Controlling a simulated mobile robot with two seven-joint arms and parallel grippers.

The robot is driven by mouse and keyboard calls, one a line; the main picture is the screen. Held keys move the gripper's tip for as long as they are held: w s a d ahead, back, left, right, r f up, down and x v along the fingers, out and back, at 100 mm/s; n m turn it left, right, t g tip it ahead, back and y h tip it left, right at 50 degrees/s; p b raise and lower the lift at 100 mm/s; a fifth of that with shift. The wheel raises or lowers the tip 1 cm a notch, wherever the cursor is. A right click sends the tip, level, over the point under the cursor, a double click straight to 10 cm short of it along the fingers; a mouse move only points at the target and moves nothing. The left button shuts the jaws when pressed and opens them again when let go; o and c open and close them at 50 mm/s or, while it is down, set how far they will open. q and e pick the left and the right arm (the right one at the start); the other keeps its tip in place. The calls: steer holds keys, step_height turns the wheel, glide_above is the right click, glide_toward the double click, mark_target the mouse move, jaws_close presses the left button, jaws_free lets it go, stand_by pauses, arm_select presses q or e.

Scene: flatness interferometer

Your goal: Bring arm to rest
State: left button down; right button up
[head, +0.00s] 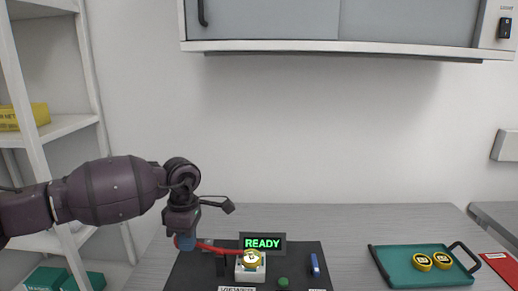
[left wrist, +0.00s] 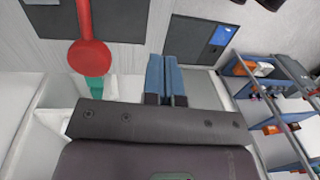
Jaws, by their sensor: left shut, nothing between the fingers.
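My left arm comes in from the left in the head view. My left gripper (head: 187,241) points down over the left edge of a dark instrument base (head: 300,262). Its blue fingers are shut and empty; they also show closed together in the left wrist view (left wrist: 166,78). A red lever (head: 212,249) lies close to the fingers, partly behind the gripper, and its round red end (left wrist: 90,57) shows left of the fingers in the left wrist view. I cannot tell from the head view whether they touch. My right gripper is not in view.
A white stage (head: 241,272) holds a yellow round piece (head: 252,259) below a green READY display (head: 262,244). A teal tray (head: 400,274) with two yellow pieces stands right. A white shelf (head: 65,127) stands left; a cabinet (head: 330,47) hangs above. The back tabletop is clear.

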arm_select(q)
steer(key=s+d+r+n+t+h, duration=0.1)
steer(key=d+r+n+t+h, duration=0.2)
steer(key=d+r+n+h, duration=0.6)
steer(key=d+r+n+t+h, duration=0.3)
steer(key=d+r+n+h, duration=0.35)
steer(key=d+h, duration=0.4)
steer(key=w+a+f+n+t+y, duration=0.1)
steer(key=a+f+n+t+y, duration=1.05)
steer(key=n, duration=1.35)
steer(key=s+a+f+n+y, duration=0.45)
steer(key=a+f+n, duration=0.25)
steer(key=a+f, duration=0.45)
steer(key=s+a+f+n+g+y, duration=0.2)
steer(key=s+a+f+n, duration=0.1)
steer(key=s+f, duration=0.6)
steer(key=s+a+f+n+g+y, duration=0.1)
steer(key=s+a+f+n+g, duration=0.1)
steer(key=s+f, duration=0.8)
steer(key=s+a+n, duration=0.1)
steer(key=s+a, duration=0.1)
steer(key=s, duration=0.1)
steer(key=shift+s+a+f+y, duration=0.15)
steer(key=shift+s+y, duration=0.05)
steer(key=shift+y, duration=0.15)
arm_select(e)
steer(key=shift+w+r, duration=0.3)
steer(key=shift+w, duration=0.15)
